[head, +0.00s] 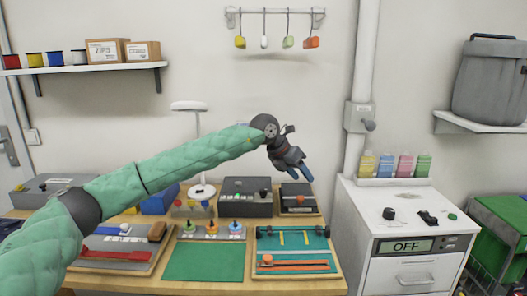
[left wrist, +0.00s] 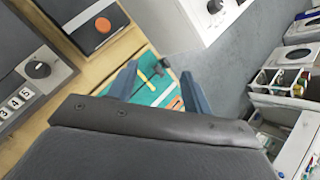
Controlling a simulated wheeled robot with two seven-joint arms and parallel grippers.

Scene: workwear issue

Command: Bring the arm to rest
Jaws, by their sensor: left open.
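My left arm, in a green quilted sleeve, reaches from the lower left across the head view. My left gripper (head: 296,171) hangs in the air above the back right part of the wooden table (head: 210,284). Its blue fingers point down and to the right. In the left wrist view its two blue fingers (left wrist: 160,88) stand apart with nothing between them. Beyond them, lower down, shows the teal board (left wrist: 152,92) with yellow and orange parts. My right gripper is in neither view.
Grey boxes (head: 247,205), a white lamp (head: 198,140) and trays crowd the table. A white cabinet (head: 408,222) with an OFF display stands to the right. A shelf (head: 95,68) is at upper left, and a hook rail (head: 275,11) is on the wall. A green crate (head: 495,240) stands far right.

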